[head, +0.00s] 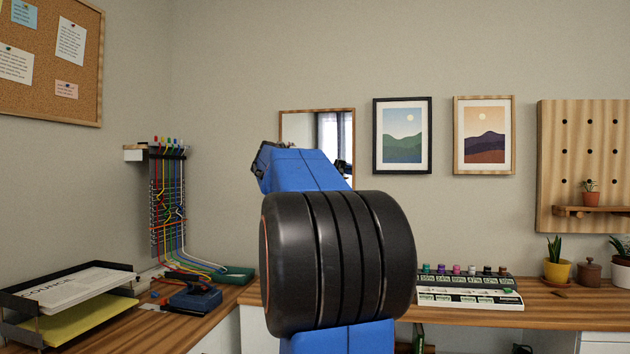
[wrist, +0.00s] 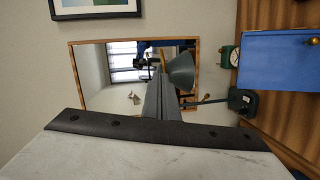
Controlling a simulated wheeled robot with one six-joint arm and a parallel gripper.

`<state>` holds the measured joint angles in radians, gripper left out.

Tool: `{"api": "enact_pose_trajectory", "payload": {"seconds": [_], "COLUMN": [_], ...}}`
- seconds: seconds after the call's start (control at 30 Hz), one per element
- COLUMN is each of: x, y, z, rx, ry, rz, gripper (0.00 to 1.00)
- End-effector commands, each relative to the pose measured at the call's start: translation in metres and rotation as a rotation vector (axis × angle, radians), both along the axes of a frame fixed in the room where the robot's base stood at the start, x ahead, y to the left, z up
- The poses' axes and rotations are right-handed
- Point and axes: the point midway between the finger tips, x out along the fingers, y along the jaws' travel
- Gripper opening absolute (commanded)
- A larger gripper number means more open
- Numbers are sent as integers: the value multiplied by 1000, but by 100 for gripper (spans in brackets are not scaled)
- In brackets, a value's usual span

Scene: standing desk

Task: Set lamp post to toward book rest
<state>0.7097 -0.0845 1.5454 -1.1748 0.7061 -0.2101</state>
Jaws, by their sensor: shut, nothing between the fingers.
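In the wrist view, which is turned on its side, a lamp with a grey-green shade (wrist: 181,72) stands before the mirror. Its thin post (wrist: 212,100) runs to a dark base (wrist: 243,101) on the desk. My gripper (wrist: 159,76) is shut and empty; its fingers overlap the lamp's surroundings in the picture, and I cannot tell whether they touch the post. In the head view my own arm hides the lamp and most of the gripper. I cannot make out a book rest in either view.
A wood-framed mirror (wrist: 93,85), small clock (wrist: 229,57) and blue box with a brass knob (wrist: 280,60) are near the lamp.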

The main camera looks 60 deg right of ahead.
Motion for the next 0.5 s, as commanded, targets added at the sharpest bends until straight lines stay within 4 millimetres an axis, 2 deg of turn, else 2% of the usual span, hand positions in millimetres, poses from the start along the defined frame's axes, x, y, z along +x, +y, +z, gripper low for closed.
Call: {"api": "enact_pose_trajectory", "payload": {"seconds": [0.1, 0.3, 0.5], "x": [-14, -32, -43], "y": [21, 51, 69], "z": [6, 12, 15], "rx": [-3, -3, -2], "ry": [-3, -2, -1], "rz": [1, 1, 1], "gripper": [0, 0, 0]}}
